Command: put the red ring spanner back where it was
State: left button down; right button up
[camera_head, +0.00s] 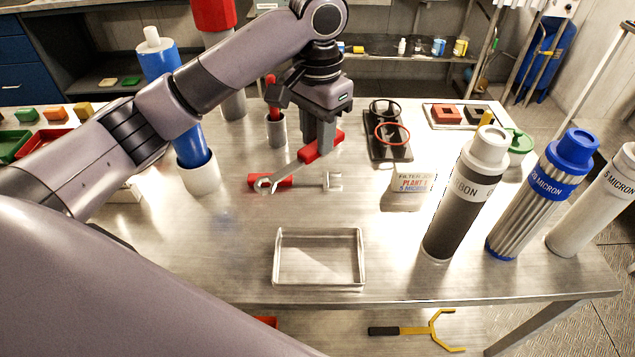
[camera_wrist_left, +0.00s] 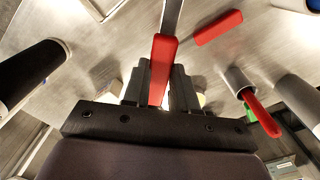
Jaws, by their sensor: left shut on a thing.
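My left gripper (camera_head: 319,143) points down over the middle of the steel table and is shut on the red handle of the red ring spanner (camera_head: 308,153). Its silver shaft slants down to the left in the head view; whether its end is a closed ring or a fork is hard to tell. In the left wrist view the red handle (camera_wrist_left: 162,70) sits between both fingers (camera_wrist_left: 160,88), with the shaft running up. A second red handle (camera_head: 270,181) lies apart on the table below the held shaft, also seen in the left wrist view (camera_wrist_left: 218,27). My right gripper is not in view.
A grey cup (camera_head: 276,130) with a red-handled tool stands left of the gripper. A black rack (camera_head: 388,152) with rings stands right, beside a small sign (camera_head: 412,182). A wire-edged tray (camera_head: 320,287) is in front. Tall filters, including a dark one (camera_head: 460,205), stand right.

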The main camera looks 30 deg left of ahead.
pick_arm(q)
jog(key=shift+f+b, duration=0.9)
jog(key=shift+f, duration=4.6)
jog(key=c, duration=0.9)
grip_release()
jog(key=shift+f, duration=0.1)
notch_tip(320, 180, up, 12)
jog(key=p, duration=0.2)
jog(key=shift+w+p, duration=0.1)
jog(key=shift+p, duration=0.25)
